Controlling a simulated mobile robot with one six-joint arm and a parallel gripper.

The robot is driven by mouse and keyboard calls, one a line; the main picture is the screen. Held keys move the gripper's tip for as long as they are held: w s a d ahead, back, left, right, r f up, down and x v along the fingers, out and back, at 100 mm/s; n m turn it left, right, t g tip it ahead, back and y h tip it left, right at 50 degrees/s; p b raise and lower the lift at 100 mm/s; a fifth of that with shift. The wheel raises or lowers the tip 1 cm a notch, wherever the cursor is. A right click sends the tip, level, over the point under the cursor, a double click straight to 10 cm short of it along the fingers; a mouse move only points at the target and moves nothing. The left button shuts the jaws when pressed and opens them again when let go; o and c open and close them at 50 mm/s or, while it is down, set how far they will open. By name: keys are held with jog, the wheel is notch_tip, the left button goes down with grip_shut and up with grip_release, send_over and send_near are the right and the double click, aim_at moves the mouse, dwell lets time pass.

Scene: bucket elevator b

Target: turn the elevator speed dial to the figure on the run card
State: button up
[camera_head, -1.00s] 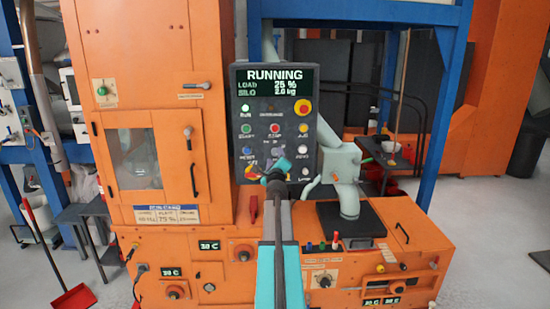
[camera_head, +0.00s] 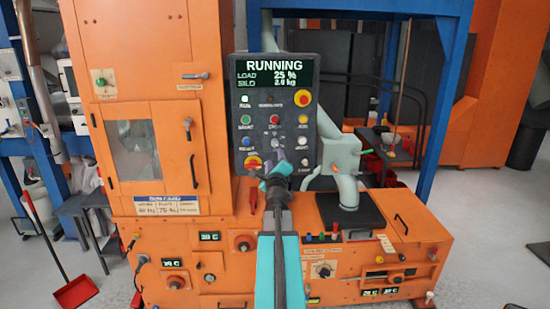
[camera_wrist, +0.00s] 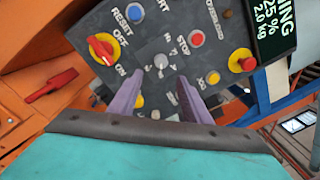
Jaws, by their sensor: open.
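My gripper (camera_head: 277,172) is in front of the lower control panel. In the wrist view my gripper (camera_wrist: 158,98) has its two purple fingers apart with nothing held between them. A small grey switch (camera_wrist: 160,62) on the panel shows just beyond the fingertips.
The control panel (camera_head: 312,128) reads RUNNING, load 25 %. It carries several buttons, a red-and-yellow OFF/ON switch (camera_wrist: 102,49) and a red-and-yellow stop button (camera_head: 303,98). A grey spout (camera_head: 345,190) stands right of my arm. A red dustpan (camera_head: 75,292) lies on the floor.

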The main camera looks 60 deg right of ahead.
jog(key=shift+v, duration=1.25)
jog(key=shift+w, duration=0.1)
